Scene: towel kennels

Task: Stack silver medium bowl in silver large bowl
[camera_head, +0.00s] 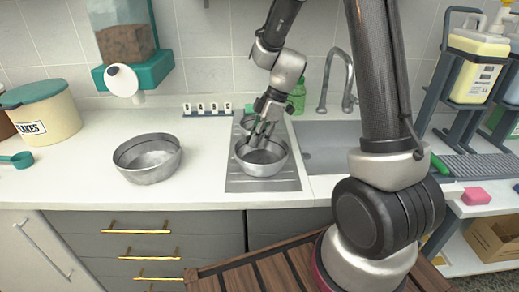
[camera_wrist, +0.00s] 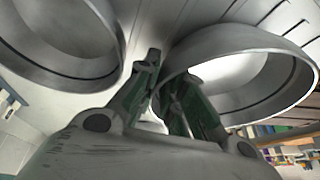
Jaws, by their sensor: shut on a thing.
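The silver medium bowl (camera_head: 262,168) is upright at the drainboard, right of the silver large bowl. My gripper (camera_head: 262,138) is over its back-left side, shut on its rim. In the wrist view my gripper (camera_wrist: 160,85) meets the rim of the bowl at right (camera_wrist: 245,95), which looks like the medium bowl. I cannot tell whether it is clear of the drainboard. The silver large bowl (camera_head: 148,172) stands upright and looks empty on the white counter, apart from my gripper.
A smaller silver bowl (camera_head: 247,121) sits behind the medium bowl, partly hidden by my gripper. Another bowl (camera_wrist: 55,50) fills the wrist view's upper left. A teal dispenser (camera_head: 128,70) hangs behind the large bowl. Counter between large bowl and drainboard (camera_head: 240,184) is clear.

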